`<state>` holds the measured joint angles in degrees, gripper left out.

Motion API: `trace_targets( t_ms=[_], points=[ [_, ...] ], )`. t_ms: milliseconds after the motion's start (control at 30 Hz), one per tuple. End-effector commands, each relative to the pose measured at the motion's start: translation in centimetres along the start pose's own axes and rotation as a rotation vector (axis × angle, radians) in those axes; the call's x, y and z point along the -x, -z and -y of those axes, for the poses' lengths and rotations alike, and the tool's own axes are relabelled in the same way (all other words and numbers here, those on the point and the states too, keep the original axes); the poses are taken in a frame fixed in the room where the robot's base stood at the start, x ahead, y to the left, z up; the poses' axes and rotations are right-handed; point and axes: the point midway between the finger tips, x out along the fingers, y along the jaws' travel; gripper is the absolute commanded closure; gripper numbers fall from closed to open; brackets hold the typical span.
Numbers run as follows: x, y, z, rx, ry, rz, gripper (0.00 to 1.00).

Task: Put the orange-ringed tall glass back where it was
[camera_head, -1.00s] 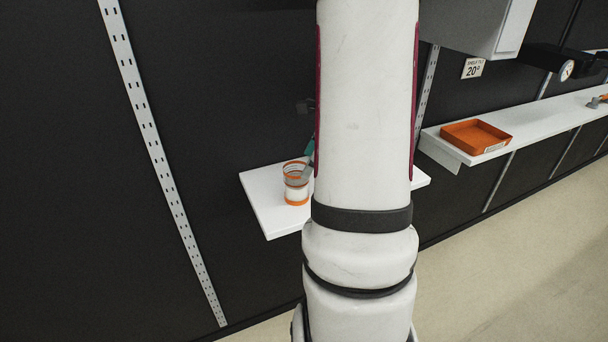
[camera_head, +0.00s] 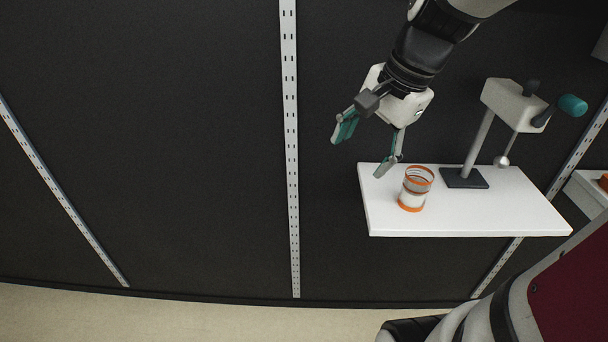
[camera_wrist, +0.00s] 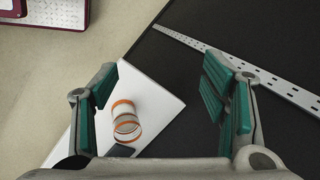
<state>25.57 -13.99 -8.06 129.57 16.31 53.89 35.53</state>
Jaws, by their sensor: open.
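The orange-ringed tall glass (camera_head: 414,189) stands upright on a small white wall shelf (camera_head: 470,226), near its left end. It is clear with orange rings and looks whitish in its lower part. In the wrist view the glass (camera_wrist: 126,122) shows beyond the fingers, nearer the left finger. My gripper (camera_head: 363,152) is open and empty, up and to the left of the glass, with its teal-padded fingers spread. The right finger is close above the glass in the head view; I see no contact. The gripper also shows open in the wrist view (camera_wrist: 165,100).
A white-headed stand with a teal-knobbed lever (camera_head: 502,97) and dark base is on the shelf, right of the glass. A slotted metal strip (camera_head: 290,130) runs down the dark wall. Another white shelf (camera_head: 591,190) with something orange is at far right.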

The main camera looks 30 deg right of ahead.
Motion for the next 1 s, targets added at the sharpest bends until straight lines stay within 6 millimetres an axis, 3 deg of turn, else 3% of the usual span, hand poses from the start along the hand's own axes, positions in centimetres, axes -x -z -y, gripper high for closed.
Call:
trace_targets(
  t_ms=[33, 100, 200, 333, 533, 1000],
  points=[
    [0.7, -2.9, 0.1, 0.181, 0.005, -0.014, 0.33],
    [1.3, -6.0, -0.3, 0.426, 0.005, -0.039, 0.33],
    [2.0, -9.7, -1.5, 0.754, 0.004, -0.079, 0.33],
    [2.5, -12.8, -3.1, 1.096, 0.001, -0.135, 0.33],
    [2.8, -14.5, -4.5, 1.356, -0.005, -0.188, 0.33],
    [2.8, -14.6, -4.6, 1.380, -0.006, -0.192, 0.33]
  ],
)
